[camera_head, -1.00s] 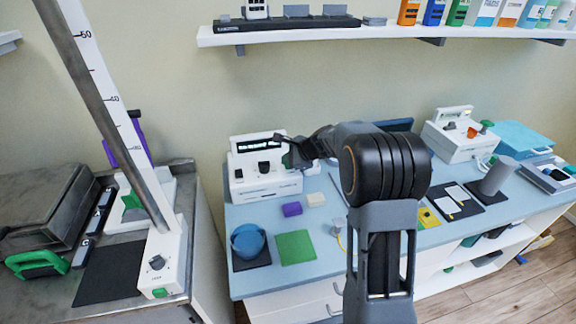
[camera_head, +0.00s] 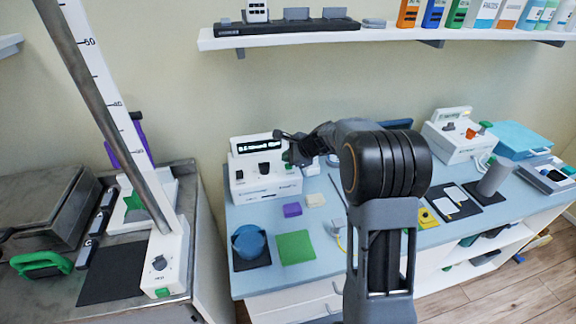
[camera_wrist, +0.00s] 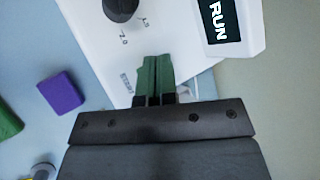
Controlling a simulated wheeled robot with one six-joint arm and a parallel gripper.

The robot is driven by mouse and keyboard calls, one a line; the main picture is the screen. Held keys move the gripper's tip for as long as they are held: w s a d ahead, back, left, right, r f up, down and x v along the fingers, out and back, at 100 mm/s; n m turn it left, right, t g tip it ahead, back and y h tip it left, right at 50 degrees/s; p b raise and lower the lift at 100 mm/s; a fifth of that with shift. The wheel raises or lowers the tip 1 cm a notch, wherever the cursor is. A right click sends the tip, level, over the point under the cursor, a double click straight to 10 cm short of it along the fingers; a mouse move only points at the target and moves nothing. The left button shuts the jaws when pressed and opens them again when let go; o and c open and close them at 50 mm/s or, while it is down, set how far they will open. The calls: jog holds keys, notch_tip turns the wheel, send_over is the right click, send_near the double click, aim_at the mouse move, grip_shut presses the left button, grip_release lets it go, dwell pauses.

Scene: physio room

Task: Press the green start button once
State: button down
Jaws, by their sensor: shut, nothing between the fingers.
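The white control unit (camera_head: 262,185) stands at the back left of the blue bench, with a lit display (camera_head: 256,146) and black knobs on its face. In the wrist view its display (camera_wrist: 219,20) reads "RUN", and a black knob (camera_wrist: 121,8) shows at the top. My gripper (camera_head: 288,158) is at the right part of the unit's face. In the wrist view my gripper (camera_wrist: 155,60) is shut and empty, its narrow green-looking fingers over the white panel. The green start button is not clearly visible there; the fingers seem to cover it. I cannot tell whether they touch it.
A purple block (camera_head: 292,210) and a cream block (camera_head: 315,200) lie in front of the unit. Another white unit (camera_head: 458,142) with orange and green controls stands at the right. A shelf (camera_head: 400,34) hangs above.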

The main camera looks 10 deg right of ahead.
aim_at(288, 167)
jog(key=shift+r, duration=0.1)
notch_tip(288, 167, up, 5)
jog(key=p, duration=0.4)
dwell(0.8)
jog(key=shift+s+f+n, duration=0.25)
jog(key=shift+f+n, duration=0.05)
jog(key=shift+n, duration=0.3)
jog(key=shift+s+f+n+g, duration=0.7)
jog(key=shift+s+f+n, duration=0.2)
jog(key=shift+s+f, duration=0.2)
jog(key=s+r+n+h, duration=0.3)
jog(key=s+n, duration=0.4)
jog(key=s, duration=0.7)
jog(key=s+r+n+g+h, duration=0.1)
jog(key=s+r+n+h, duration=0.2)
jog(key=s+n, duration=0.5)
jog(key=shift+s+r+n, duration=0.3)
jog(key=shift+s+r, duration=0.35)
jog(key=shift+s, duration=2.35)
